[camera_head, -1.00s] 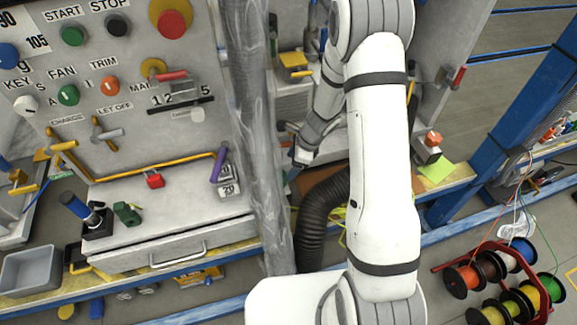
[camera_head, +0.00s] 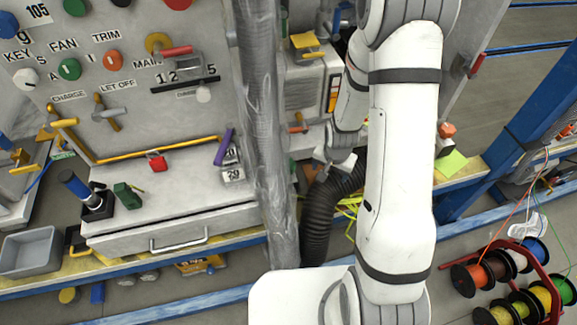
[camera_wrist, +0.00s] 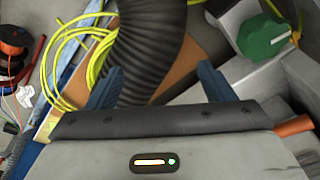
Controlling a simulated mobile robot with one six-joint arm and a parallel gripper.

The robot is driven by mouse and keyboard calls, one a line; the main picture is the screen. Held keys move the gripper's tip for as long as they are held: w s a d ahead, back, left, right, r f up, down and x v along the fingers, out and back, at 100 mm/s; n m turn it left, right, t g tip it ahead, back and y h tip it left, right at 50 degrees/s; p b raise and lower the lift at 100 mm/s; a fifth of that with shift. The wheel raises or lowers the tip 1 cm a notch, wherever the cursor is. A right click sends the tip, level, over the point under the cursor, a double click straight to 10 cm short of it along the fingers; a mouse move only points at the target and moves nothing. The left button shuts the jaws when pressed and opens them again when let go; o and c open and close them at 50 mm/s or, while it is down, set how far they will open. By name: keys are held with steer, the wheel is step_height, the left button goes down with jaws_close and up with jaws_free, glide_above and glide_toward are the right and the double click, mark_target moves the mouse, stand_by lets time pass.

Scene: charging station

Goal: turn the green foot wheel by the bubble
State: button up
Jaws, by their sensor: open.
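A green wheel or knob (camera_wrist: 264,37) with a white mark sits at the upper right of the wrist view, by a grey block. I take it for the green foot wheel, though I cannot be sure. My gripper (camera_wrist: 160,86) is open and empty, with its two blue fingers apart. The wheel is beyond the right finger, apart from it. A black ribbed hose (camera_wrist: 150,45) passes beyond the gap between the fingers. In the head view, my gripper is small beside the hose and its fingertips are hard to see. I cannot make out a bubble in either view.
A yellow cable (camera_wrist: 72,45) lies left of the hose in the wrist view. An orange rod (camera_wrist: 294,126) is close to my gripper's right side. In the head view, a wrapped grey column (camera_head: 262,130) stands left of my arm, and cable spools (camera_head: 510,275) are at lower right.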

steer(key=n, duration=0.3)
steer(key=s+n+t+b, duration=0.1)
steer(key=shift+a+f, duration=0.15)
steer(key=shift+f, duration=0.2)
steer(key=s+a+n, duration=0.1)
steer(key=n, duration=0.1)
steer(key=s+a+n+y+b, duration=0.1)
steer(key=n, duration=0.2)
steer(key=s+a+n+y, duration=0.1)
steer(key=n, duration=0.1)
steer(key=shift+a+n+t+b, duration=0.15)
steer(key=shift+n+t+b, duration=0.15)
steer(key=shift+b, duration=0.1)
steer(key=shift+s+a+n+y, duration=0.35)
steer(key=shift+a+n+y, duration=0.05)
steer(key=shift+n, duration=0.2)
steer(key=p, duration=0.3)
glide_toward(287, 164)
steer(key=x, duration=0.5)
steer(key=shift+s+f, duration=0.1)
steer(key=shift+s, duration=0.1)
steer(key=b+x, duration=0.1)
steer(key=x, duration=0.1)
steer(key=shift+w+a+f, duration=0.1)
steer(key=shift+w+f, duration=0.05)
steer(key=shift+f, duration=0.2)
steer(key=shift+w+a+f+b, duration=0.1)
steer(key=shift+w+f+b, duration=0.1)
steer(key=shift+f+b, duration=0.15)
steer(key=shift+c, duration=0.5)
